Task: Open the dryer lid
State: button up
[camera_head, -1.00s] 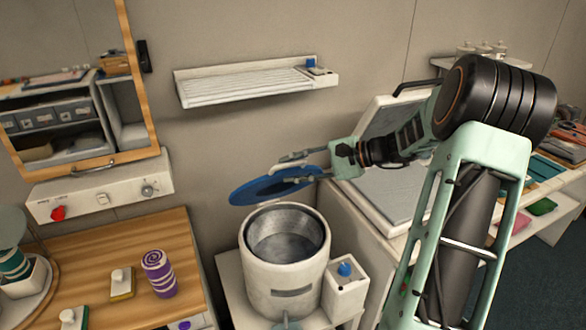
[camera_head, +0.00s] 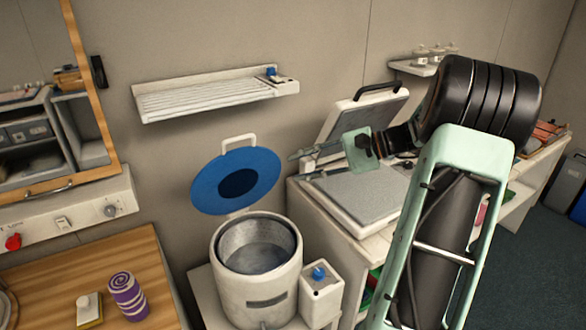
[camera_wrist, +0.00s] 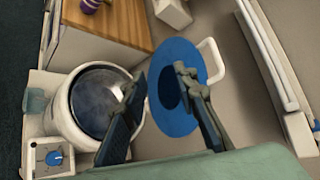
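The dryer (camera_head: 254,287) is a white round tub with a metal drum (camera_head: 257,246) that stands uncovered. Its blue round lid (camera_head: 262,168), with a dark centre and a white handle (camera_head: 238,141), stands raised and tilted back at the tub's rear. My gripper (camera_head: 298,166) is to the right of the lid, apart from it in the head view. In the wrist view my gripper (camera_wrist: 160,78) has its two fingers spread, with the lid (camera_wrist: 173,118) behind them and nothing held. The dryer drum (camera_wrist: 97,100) shows at left there.
A small box with a blue knob (camera_head: 320,290) stands right of the dryer. A white press-like unit with a raised cover (camera_head: 350,195) is under my arm. A wall rack (camera_head: 215,95) hangs above. A wooden counter (camera_head: 90,270) is at left.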

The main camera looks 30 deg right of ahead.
jog(key=shift+w+a+f, duration=0.15)
jog(key=shift+w, duration=0.05)
jog(key=c, duration=0.4)
jog(key=w+a+n+h, duration=0.1)
jog(key=w+f+n+g+h+b, duration=0.1)
jog(key=w+a+n+g+h+b, duration=0.1)
jog(key=w+n, duration=0.1)
jog(key=shift+a+f, duration=0.2)
jog(key=shift+a, duration=0.1)
grip_shut()
jog(key=w+a+r+n+t+h+b, duration=0.25)
jog(key=w+r+n+h, duration=0.2)
jog(key=r, duration=0.25)
jog(key=w+a+r+n+t+h+b, duration=0.1)
jog(key=w+a+r+n+h+b, duration=0.15)
jog(key=w+r+n, duration=0.45)
jog(key=m+p, duration=0.2)
jog(key=m, duration=0.1)
send_over(241, 148)
jog(key=shift+n, duration=0.25)
notch_tip(241, 148, down, 7)
jog(key=shift+d+f, duration=0.1)
jog(key=shift+s+f+b, duration=0.3)
jog(key=shift+s+f, duration=0.1)
